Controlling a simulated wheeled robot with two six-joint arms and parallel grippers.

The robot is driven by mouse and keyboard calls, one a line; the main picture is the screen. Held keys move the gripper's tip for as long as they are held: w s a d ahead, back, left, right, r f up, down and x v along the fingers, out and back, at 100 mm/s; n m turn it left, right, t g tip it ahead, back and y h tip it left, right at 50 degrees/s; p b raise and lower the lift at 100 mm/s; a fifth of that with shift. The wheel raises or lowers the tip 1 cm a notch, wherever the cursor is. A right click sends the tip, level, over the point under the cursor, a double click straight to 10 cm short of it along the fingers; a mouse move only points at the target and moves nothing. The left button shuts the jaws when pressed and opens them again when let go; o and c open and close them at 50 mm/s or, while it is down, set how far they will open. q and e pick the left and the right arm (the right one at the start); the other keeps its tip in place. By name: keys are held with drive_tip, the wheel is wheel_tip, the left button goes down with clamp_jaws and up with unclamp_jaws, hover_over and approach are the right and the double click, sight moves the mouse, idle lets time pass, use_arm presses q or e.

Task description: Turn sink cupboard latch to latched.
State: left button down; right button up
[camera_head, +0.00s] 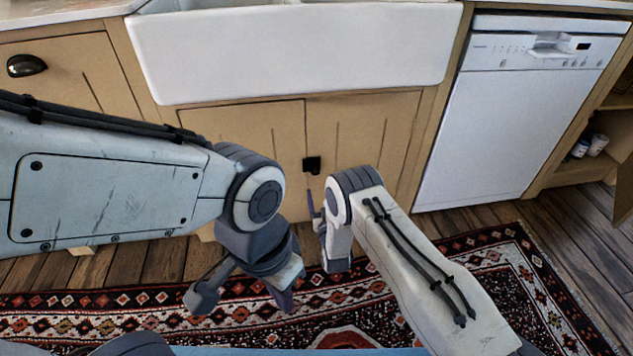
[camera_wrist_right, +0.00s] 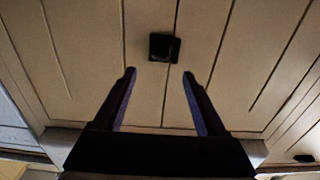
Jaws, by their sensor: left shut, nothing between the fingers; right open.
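The sink cupboard latch (camera_head: 312,165) is a small black piece on the tan cupboard front below the white sink, near the seam between the doors. In the right wrist view the latch (camera_wrist_right: 164,47) lies just beyond the fingertips, roughly centred between them. I cannot tell its turned position. My right gripper (camera_head: 311,190) is open and empty, close to the latch and slightly below it in the head view; its two fingers also show in the wrist view (camera_wrist_right: 159,73). My left gripper (camera_head: 285,299) is shut and empty, lower and over the rug.
The white sink (camera_head: 290,50) juts out above the cupboard doors (camera_head: 375,130). A white dishwasher (camera_head: 515,125) stands to the right and a drawer with a black cup handle (camera_head: 26,65) to the left. A patterned rug (camera_head: 480,265) covers the wooden floor in front.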

sight(316, 174)
drive_tip(key=w+b, duration=0.1)
drive_tip(key=w, duration=0.1)
drive_tip(key=w+a+b, duration=0.1)
drive_tip(key=w, duration=0.2)
drive_tip(key=w+b, duration=0.1)
drive_tip(key=w, duration=0.2)
drive_tip(key=shift+w+a+b, duration=0.15)
drive_tip(key=shift+b, duration=0.2)
drive_tip(key=shift+w+a, duration=0.1)
drive_tip(key=shift+w, duration=0.25)
clamp_jaws()
